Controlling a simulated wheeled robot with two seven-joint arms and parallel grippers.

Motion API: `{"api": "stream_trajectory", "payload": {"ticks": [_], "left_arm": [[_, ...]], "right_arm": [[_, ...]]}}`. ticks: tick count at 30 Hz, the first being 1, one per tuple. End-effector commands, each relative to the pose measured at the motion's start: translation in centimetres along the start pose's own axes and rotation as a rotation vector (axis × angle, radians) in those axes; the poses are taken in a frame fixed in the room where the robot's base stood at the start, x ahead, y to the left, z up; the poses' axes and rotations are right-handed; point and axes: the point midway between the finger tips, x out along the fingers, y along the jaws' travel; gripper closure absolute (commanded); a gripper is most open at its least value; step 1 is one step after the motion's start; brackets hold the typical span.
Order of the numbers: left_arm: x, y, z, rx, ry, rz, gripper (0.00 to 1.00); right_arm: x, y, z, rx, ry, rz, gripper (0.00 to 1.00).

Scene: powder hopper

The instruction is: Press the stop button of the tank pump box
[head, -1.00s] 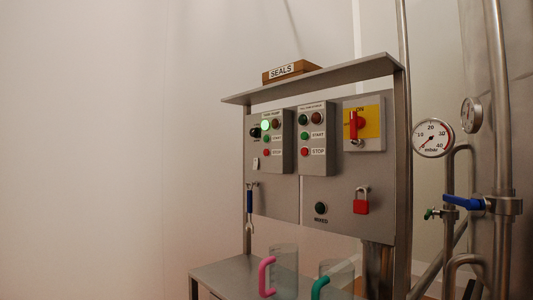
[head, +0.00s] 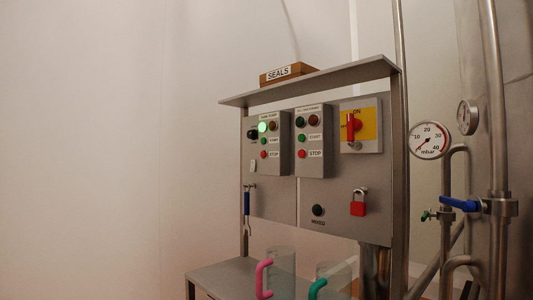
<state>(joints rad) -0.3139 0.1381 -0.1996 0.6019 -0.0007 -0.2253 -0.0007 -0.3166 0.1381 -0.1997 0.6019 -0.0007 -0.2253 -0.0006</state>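Two grey control boxes hang side by side on a steel panel (head: 335,195). The left box (head: 284,145) has a bright green lamp (head: 262,127), a dark reddish lamp, a green button, and a red button (head: 263,154) beside a STOP label. The right box (head: 322,143) has two unlit lamps, a green START button (head: 302,138) and a red STOP button (head: 302,154). The small titles on top of the boxes are too blurred to read for certain, so I cannot tell which is the tank pump box. Neither of my grippers is in view.
A yellow rotary switch with a red handle (head: 351,127), a red padlock (head: 358,209) and a dark button (head: 318,210) are also on the panel. A shelf (head: 350,74) overhangs the boxes. Jugs (head: 281,268) stand below. Pipes and a gauge (head: 430,140) are right.

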Motion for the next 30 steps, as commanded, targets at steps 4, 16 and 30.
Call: {"api": "stream_trajectory", "payload": {"ticks": [4,16,30], "left_arm": [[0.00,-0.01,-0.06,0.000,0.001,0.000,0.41],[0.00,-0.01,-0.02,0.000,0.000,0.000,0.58],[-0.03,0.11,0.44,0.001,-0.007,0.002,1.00]], "right_arm": [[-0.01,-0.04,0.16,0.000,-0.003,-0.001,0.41],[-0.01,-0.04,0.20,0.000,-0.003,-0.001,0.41],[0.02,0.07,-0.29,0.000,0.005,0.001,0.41]]}}
